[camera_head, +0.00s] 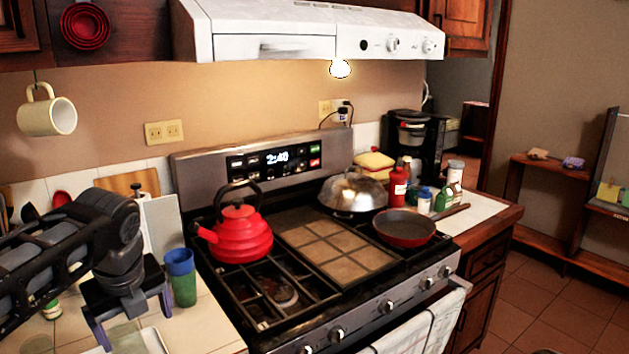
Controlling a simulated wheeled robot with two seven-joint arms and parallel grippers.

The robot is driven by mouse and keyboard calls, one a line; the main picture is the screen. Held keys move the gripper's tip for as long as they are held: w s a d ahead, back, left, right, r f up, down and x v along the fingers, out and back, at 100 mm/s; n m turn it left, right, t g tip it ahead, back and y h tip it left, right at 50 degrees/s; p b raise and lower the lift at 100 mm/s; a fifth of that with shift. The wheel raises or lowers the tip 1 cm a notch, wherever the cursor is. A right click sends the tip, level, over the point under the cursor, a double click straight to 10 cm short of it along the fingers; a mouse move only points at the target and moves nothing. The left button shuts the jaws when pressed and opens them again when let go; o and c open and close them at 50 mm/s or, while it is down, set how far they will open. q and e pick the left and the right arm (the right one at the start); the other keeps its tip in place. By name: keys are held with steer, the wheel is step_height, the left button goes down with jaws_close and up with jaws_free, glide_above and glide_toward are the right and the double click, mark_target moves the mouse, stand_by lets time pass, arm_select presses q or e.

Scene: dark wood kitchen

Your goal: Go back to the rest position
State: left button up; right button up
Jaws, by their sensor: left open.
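My left arm comes in from the left over the tiled counter. My left gripper (132,328) points down at the lower left, its two fingers spread apart with nothing seen held between them. It is left of the stove, close to a blue and green cup (181,278) on the counter. A pale, partly cut-off item shows beneath the fingers at the bottom edge. I cannot tell whether the fingers touch it. My right gripper is not in view.
The stove (300,262) carries a red kettle (240,236), a domed metal lid (352,193) and a red pan (404,228). A mug (47,115) hangs upper left. Bottles and a coffee maker (411,135) stand on the right counter. Tiled floor (535,300) is open at right.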

arm_select(q)
steer(key=d+f+n+g+h, duration=0.15)
steer(key=d+f+n, duration=0.35)
steer(key=f, duration=0.5)
steer(key=d+f+n+h, duration=0.2)
steer(key=d+f, duration=0.4)
steer(key=f, duration=0.5)
steer(key=d+f+n+h, duration=0.2)
steer(key=d+f+n, duration=0.3)
steer(key=f, duration=0.5)
steer(key=s+d+f+n, duration=0.4)
steer(key=s+f+n, duration=0.4)
steer(key=s+f, duration=0.1)
steer(key=s+d+f+n+g, duration=0.1)
steer(key=s+d+f+n, duration=0.3)
steer(key=s+f+n, duration=0.4)
steer(key=s+f+h, duration=0.1)
steer(key=s, duration=0.2)
steer(key=shift+s, duration=0.3)
steer(key=shift+d+f, duration=0.1)
